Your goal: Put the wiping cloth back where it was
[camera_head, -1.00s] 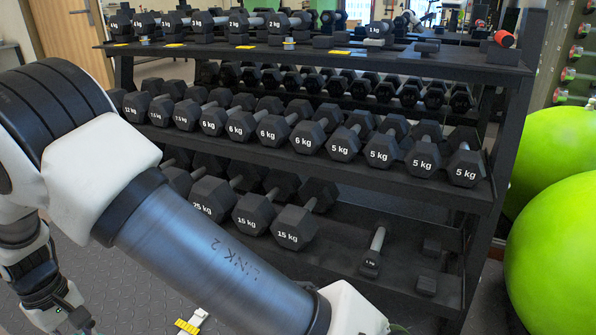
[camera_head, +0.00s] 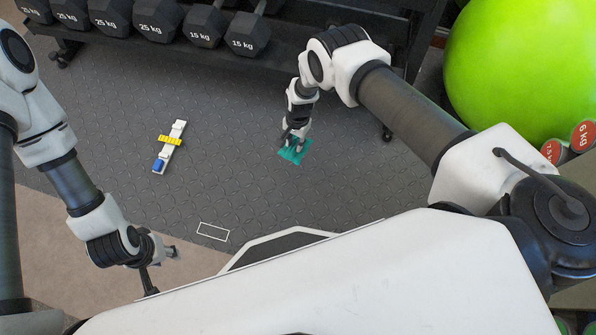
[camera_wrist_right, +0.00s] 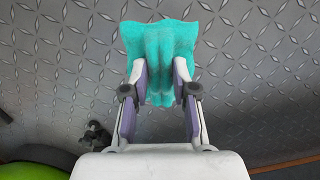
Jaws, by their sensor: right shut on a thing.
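The wiping cloth is a teal piece of fabric (camera_head: 291,156); it also shows in the right wrist view (camera_wrist_right: 160,38), pinched and folded between the fingers. My right gripper (camera_head: 297,142) is shut on it; its purple-lined fingers (camera_wrist_right: 160,75) grip it from both sides. The cloth is low over the tiled floor; I cannot tell whether it touches. My left gripper (camera_head: 165,272) is at the lower left, empty, with its fingers spread apart, far from the cloth. A white rectangle outline (camera_head: 213,231) is marked on the floor, bare inside.
A white strip with yellow and blue parts (camera_head: 169,147) lies on the floor left of the cloth. A rack of dumbbells (camera_head: 208,22) stands at the back. A green ball (camera_head: 520,65) is at the right. The floor between the strip and cloth is clear.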

